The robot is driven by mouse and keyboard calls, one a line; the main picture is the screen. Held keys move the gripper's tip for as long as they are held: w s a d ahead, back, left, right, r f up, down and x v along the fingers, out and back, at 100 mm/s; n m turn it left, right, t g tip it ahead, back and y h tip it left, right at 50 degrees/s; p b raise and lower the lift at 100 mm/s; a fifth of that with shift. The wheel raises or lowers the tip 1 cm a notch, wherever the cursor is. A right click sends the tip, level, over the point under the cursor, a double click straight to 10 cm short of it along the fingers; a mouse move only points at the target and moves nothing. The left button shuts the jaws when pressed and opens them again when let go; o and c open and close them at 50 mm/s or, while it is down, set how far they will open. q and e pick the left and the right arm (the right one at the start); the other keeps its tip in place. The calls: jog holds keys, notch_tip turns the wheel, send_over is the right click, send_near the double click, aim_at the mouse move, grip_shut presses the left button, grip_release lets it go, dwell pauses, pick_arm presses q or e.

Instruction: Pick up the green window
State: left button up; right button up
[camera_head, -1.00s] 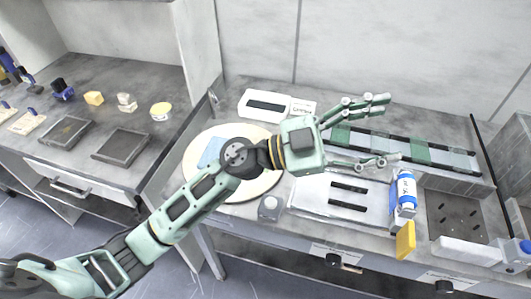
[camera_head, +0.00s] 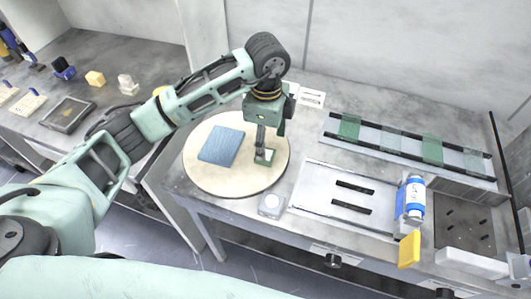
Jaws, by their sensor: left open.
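Flat window panes lie in a row across a long dark-railed rack at the back right. A deeper green window (camera_head: 349,127) is at the rack's left end, and another green window (camera_head: 432,150) lies farther right. Paler panes (camera_head: 392,141) lie between and beyond them. My left gripper (camera_head: 268,148) is open and points down over the right part of the round cream platen (camera_head: 208,184), left of the rack. It is apart from the rack's windows. Its fingers are seen nearly edge-on, so the space between them is partly hidden. My right gripper is not in view.
A blue pad (camera_head: 221,146) lies on the platen. A small grey block (camera_head: 271,205) stands at the front edge. A dark sink-like tray (camera_head: 465,222) is farther right.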

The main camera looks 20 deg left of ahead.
pick_arm(q)
notch_tip(320, 180, down, 4)
jog(key=shift+s+a+r+p, duration=0.1)
jog(key=shift+a+p, duration=0.05)
jog(key=shift+p, duration=0.7)
jog(key=shift+f, duration=0.55)
jog(key=c, duration=1.3)
jog(key=shift+r, duration=0.15)
